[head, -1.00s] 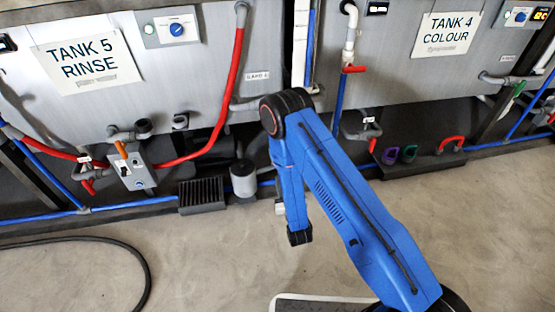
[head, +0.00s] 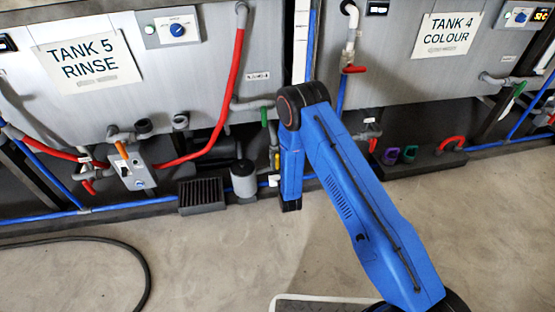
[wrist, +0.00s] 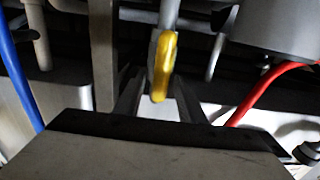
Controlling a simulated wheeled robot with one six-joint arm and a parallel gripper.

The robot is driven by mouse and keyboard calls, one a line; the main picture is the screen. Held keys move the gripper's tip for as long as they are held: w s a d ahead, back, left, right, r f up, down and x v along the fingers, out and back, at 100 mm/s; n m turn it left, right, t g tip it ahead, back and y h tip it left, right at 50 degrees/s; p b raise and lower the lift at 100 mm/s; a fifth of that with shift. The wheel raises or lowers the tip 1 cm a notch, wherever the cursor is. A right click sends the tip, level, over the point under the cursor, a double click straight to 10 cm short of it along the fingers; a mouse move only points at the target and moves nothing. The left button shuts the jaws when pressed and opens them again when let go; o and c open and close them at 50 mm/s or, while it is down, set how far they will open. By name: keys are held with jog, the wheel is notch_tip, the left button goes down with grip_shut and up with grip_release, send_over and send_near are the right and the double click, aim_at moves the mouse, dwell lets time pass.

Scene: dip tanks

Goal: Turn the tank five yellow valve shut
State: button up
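The yellow valve handle (wrist: 163,66) hangs lengthwise from a grey pipe in the wrist view. In the head view a small yellow piece (head: 277,160) shows just left of my forearm, low by the tanks; it seems to be the same handle. My gripper (wrist: 158,106) has its two dark fingers apart, one on either side of the handle's lower end. I see a gap beside the handle, and cannot tell whether either finger touches it. In the head view my arm hides the gripper. Tank five (head: 150,95) carries a "TANK 5 RINSE" sign.
A green handle (head: 264,117) sits on piping just above the yellow piece. A red hose (head: 230,80), a grey canister (head: 244,180) and a black ribbed box (head: 202,195) are to the left. A red pipe (wrist: 262,95) and blue pipe (wrist: 18,70) flank the gripper. The floor in front is mostly clear.

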jog(key=shift+w, duration=0.15)
jog(key=shift+c, duration=0.2)
grip_shut()
